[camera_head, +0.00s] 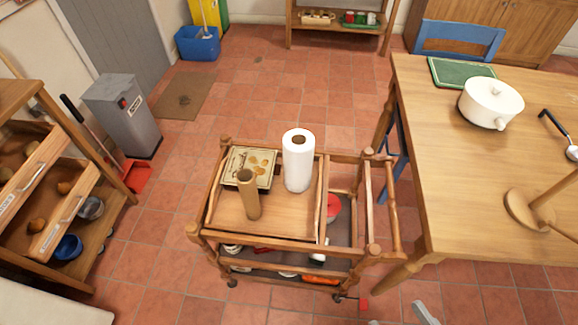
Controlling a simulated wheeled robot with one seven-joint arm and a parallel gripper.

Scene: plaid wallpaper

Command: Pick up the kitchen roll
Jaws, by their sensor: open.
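The kitchen roll (298,165) is a white upright cylinder with a brown core hole at its top. It stands on the wooden top of a small trolley (228,215), close to the back right of the top board. My gripper (398,315) shows only as grey fingertips at the bottom edge, right of the trolley. It is open, apart from the roll and nearer to me. The rest of the gripper is out of the picture.
A wooden table (445,190) with a white pot (490,103) stands to the right. A drawer shelf (92,160) and grey bin (125,113) stand left. Tiled floor is clear behind the trolley.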

